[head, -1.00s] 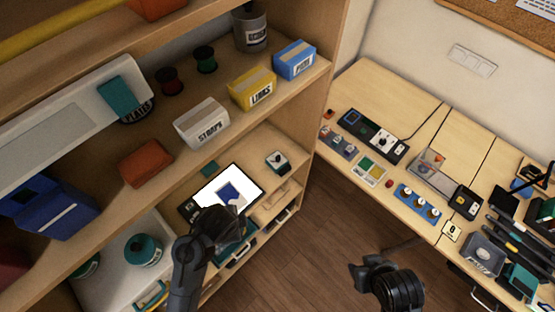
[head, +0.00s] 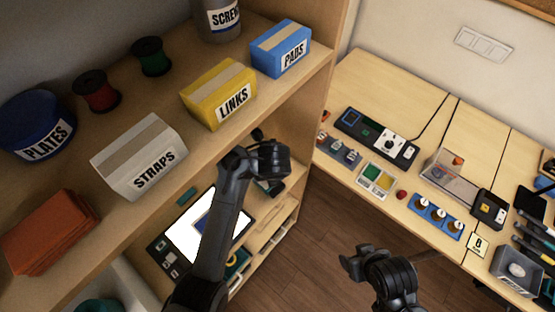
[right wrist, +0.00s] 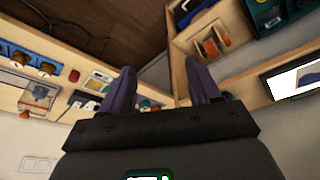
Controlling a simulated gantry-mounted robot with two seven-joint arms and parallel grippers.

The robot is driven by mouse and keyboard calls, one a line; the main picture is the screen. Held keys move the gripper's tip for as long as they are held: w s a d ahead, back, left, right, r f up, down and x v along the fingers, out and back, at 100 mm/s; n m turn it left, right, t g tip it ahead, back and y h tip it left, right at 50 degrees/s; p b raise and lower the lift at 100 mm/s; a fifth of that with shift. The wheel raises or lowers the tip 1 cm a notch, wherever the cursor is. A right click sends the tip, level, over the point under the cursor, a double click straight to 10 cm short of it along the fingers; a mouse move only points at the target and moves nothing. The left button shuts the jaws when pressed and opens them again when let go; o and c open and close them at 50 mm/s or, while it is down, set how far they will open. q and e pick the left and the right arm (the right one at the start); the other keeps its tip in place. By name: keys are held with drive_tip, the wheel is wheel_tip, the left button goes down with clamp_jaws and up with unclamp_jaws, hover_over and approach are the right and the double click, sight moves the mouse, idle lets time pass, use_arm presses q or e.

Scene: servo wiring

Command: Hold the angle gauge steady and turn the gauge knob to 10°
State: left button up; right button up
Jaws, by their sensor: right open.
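My right gripper (head: 352,258) hangs over the floor, away from the shelf. In the right wrist view its two fingers (right wrist: 161,82) are apart with nothing between them.
A lit screen (head: 190,235) lies on the lower shelf. The shelf above holds a STRAPS box (head: 138,160), a yellow LINKS box (head: 217,95) and a blue PADS box (head: 281,50). A workbench (head: 380,85) with several devices stands at right. Open floor (head: 320,235) lies between.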

drive_tip(key=o, duration=0.6)
drive_tip(key=shift+n+t, duration=0.4)
drive_tip(key=shift+t, duration=0.5)
drive_tip(key=w, duration=0.1)
drive_tip(key=w+a+f, duration=0.1)
drive_tip(key=w, duration=0.2)
drive_tip(key=shift+w+a+f, duration=0.3)
drive_tip(key=shift+w+a, duration=0.05)
drive_tip(key=shift+a, duration=0.05)
drive_tip(key=shift+o, duration=0.2)
drive_tip(key=n+t+y, duration=0.5)
drive_tip(key=y, duration=0.4)
approach(278, 190)
drive_tip(key=x, duration=1)
drive_tip(key=shift+w+a+f, duration=0.1)
drive_tip(key=shift+w, duration=0.1)
